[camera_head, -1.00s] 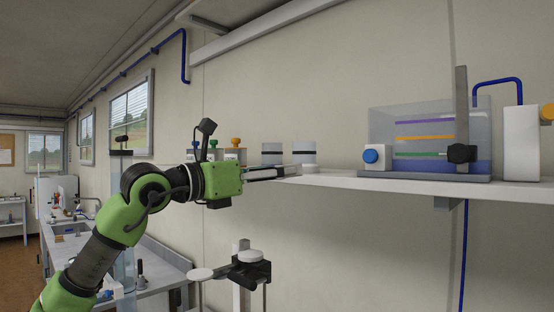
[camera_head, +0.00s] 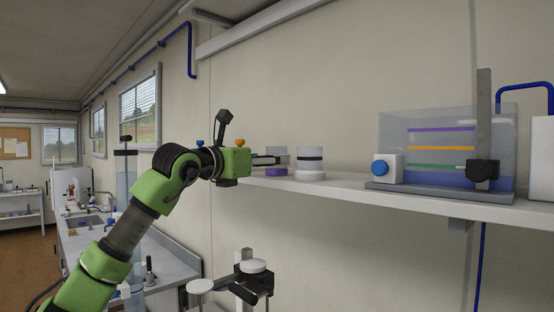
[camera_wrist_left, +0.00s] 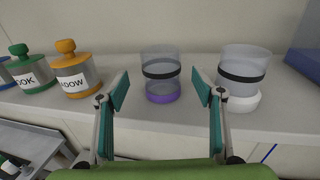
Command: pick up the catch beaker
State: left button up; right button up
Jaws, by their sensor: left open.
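Two clear beakers with black bands stand side by side on the wall shelf (camera_head: 350,190). One has a purple base (camera_wrist_left: 163,93), and its purple base also shows in the head view (camera_head: 276,172). The other has a white base (camera_wrist_left: 243,78) and stands to its right, also in the head view (camera_head: 310,163). I cannot tell from any label which is the catch beaker. My left gripper (camera_wrist_left: 160,88) is open and empty, its fingers pointing at the purple-based beaker, which appears between them. In the head view the gripper (camera_head: 270,159) partly hides that beaker.
Jars with green (camera_wrist_left: 20,72) and orange (camera_wrist_left: 77,70) stoppers stand left of the beakers. A clear tank with coloured strips (camera_head: 440,145) stands further right on the shelf. Below the shelf is a stand with white discs (camera_head: 253,266).

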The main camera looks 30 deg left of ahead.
pick_arm(q)
jog(key=w+p, duration=0.1)
jog(key=w, duration=0.1)
jog(key=w+d+p, duration=0.1)
jog(key=w, duration=0.1)
jog(key=shift+r+p, duration=0.15)
jog(key=shift+p, duration=0.25)
jog(key=shift+w, duration=0.25)
jog(key=shift+s+a, duration=0.1)
jog(key=shift+s, duration=0.05)
jog(key=shift+c, duration=1)
jog(key=c, duration=1.1)
